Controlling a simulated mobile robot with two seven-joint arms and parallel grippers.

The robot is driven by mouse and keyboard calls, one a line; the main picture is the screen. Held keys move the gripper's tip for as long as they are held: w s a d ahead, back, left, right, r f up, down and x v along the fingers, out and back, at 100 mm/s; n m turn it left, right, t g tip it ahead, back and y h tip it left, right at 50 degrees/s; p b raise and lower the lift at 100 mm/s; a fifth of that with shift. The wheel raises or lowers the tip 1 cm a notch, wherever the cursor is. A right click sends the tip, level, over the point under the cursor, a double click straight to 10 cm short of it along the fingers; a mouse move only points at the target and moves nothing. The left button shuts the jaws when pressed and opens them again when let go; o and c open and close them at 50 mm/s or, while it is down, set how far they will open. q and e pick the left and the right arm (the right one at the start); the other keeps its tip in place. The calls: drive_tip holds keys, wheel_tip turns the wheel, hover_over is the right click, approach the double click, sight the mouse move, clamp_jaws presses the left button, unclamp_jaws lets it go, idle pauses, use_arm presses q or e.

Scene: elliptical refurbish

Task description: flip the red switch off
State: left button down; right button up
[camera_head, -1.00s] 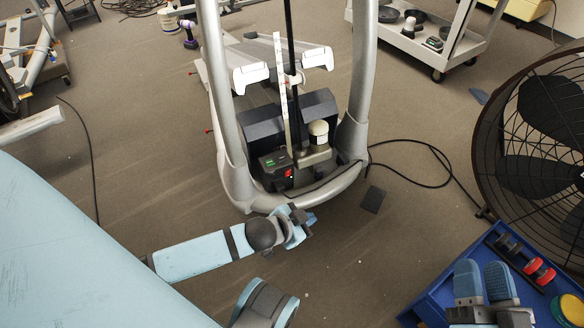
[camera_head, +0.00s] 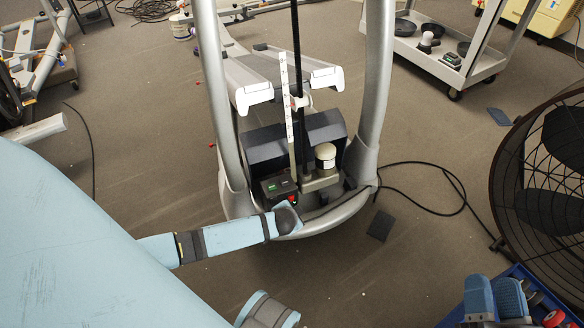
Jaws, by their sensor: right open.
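The red switch (camera_head: 292,199) is a small red spot on the right of a dark box with a green light (camera_head: 278,186), low inside the grey frame of the elliptical (camera_head: 228,182). My left arm reaches in from the left, and its dark wrist (camera_head: 288,220) is just below the switch in the picture. Only a bit of my left gripper (camera_head: 286,206) shows beside the switch. I cannot tell its jaws or whether it touches.
A cream-topped cylinder (camera_head: 325,158) stands right of the box. A black cable (camera_head: 440,168) runs over the floor to the right. A large fan (camera_head: 505,165) is at the right, above a blue tray (camera_head: 452,318). A grey cart (camera_head: 440,60) stands at the back right.

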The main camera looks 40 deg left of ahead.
sight(291, 199)
use_arm(q)
drive_tip(key=b+x, duration=0.4)
drive_tip(key=x, duration=0.5)
drive_tip(key=shift+s+f+b, duration=0.1)
drive_tip(key=shift+f+b, duration=0.05)
drive_tip(key=shift+b, duration=0.25)
drive_tip(key=w+a, duration=0.1)
drive_tip(key=w+a+b, duration=0.1)
drive_tip(key=a, duration=0.1)
drive_tip(key=shift+w+a+r, duration=0.15)
drive_tip(key=shift+r, duration=0.2)
use_arm(e)
wheel_tip(291, 199, down, 8)
drive_tip(key=n+g, duration=0.1)
drive_tip(key=g, duration=0.2)
drive_tip(key=shift+w+a+f, duration=0.2)
drive_tip(key=shift+w+a, duration=0.05)
drive_tip(key=shift+w, duration=0.15)
drive_tip(key=shift+r, duration=0.1)
